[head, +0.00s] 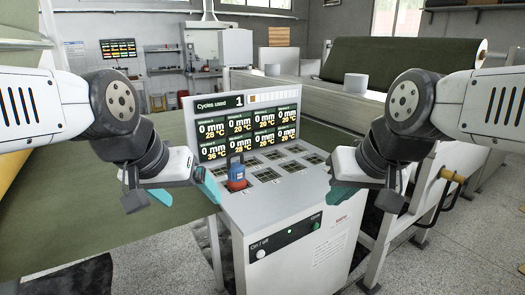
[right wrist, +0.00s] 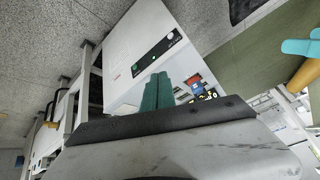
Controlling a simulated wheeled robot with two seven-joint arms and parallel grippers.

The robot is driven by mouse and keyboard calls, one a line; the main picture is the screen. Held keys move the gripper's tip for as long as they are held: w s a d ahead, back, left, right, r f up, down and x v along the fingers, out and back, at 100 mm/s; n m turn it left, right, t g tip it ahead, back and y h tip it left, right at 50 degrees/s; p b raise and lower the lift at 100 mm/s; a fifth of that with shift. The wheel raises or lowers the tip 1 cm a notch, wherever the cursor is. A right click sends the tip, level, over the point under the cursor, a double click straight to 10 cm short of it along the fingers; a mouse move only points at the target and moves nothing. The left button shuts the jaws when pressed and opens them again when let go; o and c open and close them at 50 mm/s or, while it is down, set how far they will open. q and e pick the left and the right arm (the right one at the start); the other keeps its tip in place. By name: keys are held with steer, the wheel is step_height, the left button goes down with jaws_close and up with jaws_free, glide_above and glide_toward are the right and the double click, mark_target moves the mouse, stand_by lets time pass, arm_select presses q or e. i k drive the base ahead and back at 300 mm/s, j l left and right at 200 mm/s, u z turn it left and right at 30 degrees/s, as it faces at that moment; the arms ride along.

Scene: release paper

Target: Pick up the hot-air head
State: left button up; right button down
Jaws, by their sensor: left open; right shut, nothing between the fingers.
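The hot-air head (head: 236,173), with a blue body, a reddish-orange base and a dark upright handle, stands on the left part of the white console's top, among dark square windows. It also shows in the right wrist view (right wrist: 196,86), partly behind my gripper. My left gripper (head: 186,191) is open and empty just left of the head, apart from it, teal fingers spread. My right gripper (head: 342,194) is shut and empty at the right edge of the console; its closed teal fingers show in the right wrist view (right wrist: 157,92).
The white console (head: 285,215) has a display panel (head: 246,125) standing up behind the windows, and buttons on its front. A green sheet (head: 120,205) stretches left of it. A large dark green roll (head: 400,60) and a white machine frame stand at the right.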

mark_target(236, 180)
steer(key=i+u, duration=0.35)
steer(key=i+l+u, duration=0.2)
steer(key=i+u, duration=0.15)
